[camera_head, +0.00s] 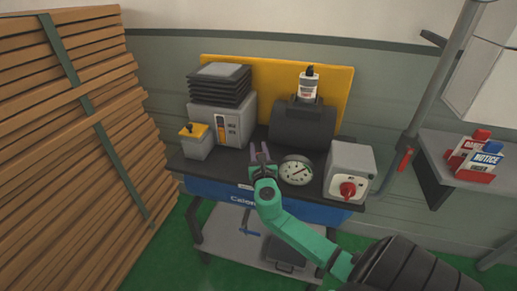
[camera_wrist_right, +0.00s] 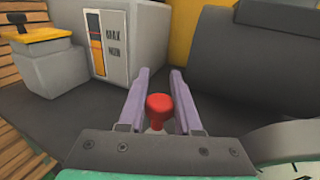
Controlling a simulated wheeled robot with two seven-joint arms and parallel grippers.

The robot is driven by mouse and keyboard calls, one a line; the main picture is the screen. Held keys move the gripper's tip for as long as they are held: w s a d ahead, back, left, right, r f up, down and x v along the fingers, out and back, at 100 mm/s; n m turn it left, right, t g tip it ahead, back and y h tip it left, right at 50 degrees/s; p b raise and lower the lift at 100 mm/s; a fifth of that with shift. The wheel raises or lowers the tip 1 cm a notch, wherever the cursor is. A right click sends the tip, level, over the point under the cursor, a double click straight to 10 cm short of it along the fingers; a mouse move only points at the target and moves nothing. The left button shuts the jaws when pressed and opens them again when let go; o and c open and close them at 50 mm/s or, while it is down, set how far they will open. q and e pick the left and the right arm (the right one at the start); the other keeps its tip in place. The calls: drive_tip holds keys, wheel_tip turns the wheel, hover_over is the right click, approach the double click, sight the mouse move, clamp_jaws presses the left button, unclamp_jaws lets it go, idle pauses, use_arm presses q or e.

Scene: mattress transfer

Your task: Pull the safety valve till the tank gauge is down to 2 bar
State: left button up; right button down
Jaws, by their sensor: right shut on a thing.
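My right gripper (camera_head: 261,152) reaches over the bench from the front, left of the round white gauge (camera_head: 296,171). In the right wrist view its two purple fingers (camera_wrist_right: 160,72) stand on either side of a red knob (camera_wrist_right: 159,104), which looks like the safety valve; the gripper is shut on it. The knob is hidden behind the gripper in the head view. The dark tank (camera_head: 303,125) lies behind the gauge and fills the right of the wrist view (camera_wrist_right: 260,60). The gauge's numbers are too small to read. My left gripper is out of view.
A grey box with a red rotary switch (camera_head: 348,188) stands right of the gauge. A grey unit (camera_head: 222,118) and a yellow-topped box (camera_head: 195,140) stand left. A bottle (camera_head: 308,85) is on the tank. Stacked planks (camera_head: 70,130) fill the left side; a shelf (camera_head: 440,160) is right.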

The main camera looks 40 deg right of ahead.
drive_tip(key=c, duration=0.6)
unclamp_jaws()
drive_tip(key=b+v, duration=0.1)
drive_tip(key=v, duration=1.3)
drive_tip(key=shift+s+b, duration=0.3)
drive_tip(key=shift+a, duration=0.1)
